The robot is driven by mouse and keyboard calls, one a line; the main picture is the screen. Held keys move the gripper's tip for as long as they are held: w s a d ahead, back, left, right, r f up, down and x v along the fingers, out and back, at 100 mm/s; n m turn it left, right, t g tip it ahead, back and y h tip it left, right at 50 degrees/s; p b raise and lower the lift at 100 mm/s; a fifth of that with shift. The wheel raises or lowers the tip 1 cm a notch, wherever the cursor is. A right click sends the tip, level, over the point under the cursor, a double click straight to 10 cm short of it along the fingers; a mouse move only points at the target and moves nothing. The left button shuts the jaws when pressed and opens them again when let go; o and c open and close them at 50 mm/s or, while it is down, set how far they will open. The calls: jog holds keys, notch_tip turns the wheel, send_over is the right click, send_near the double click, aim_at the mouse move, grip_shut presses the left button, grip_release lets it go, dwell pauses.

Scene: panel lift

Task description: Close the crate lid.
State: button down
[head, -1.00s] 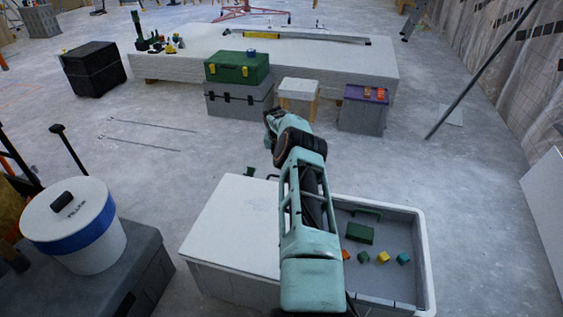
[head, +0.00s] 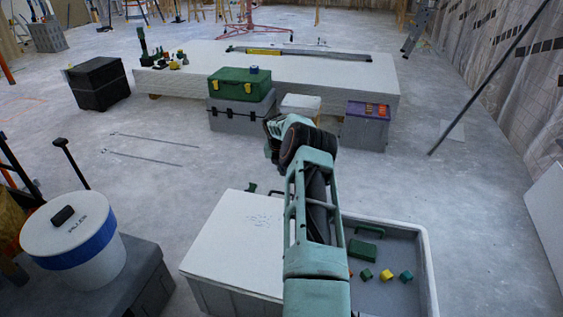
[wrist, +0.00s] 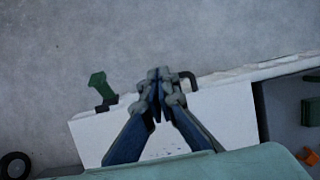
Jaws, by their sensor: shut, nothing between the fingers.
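The grey crate (head: 428,262) stands at the lower right in the head view. Its white lid (head: 232,238) covers the left part, and the right part is open. Inside lie a green box (head: 361,250) and several small coloured blocks. In the wrist view, the white lid (wrist: 230,115) lies below my gripper (wrist: 157,88), which is shut and empty over the lid's far edge. A green upright piece (wrist: 98,86) and a dark bent handle (wrist: 190,78) are at that edge, left and right of the fingers. Contact cannot be told.
A white bucket with a blue band (head: 75,245) stands on a dark case (head: 150,275) left of the crate. A green toolbox (head: 238,84), a grey case (head: 240,112) and a purple-lidded box (head: 366,125) stand farther back. The floor between is clear.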

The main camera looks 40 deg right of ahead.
jog(key=v, duration=0.7)
jog(key=shift+r, duration=0.25)
jog(key=shift+s+a, duration=0.1)
jog(key=shift+s, duration=0.05)
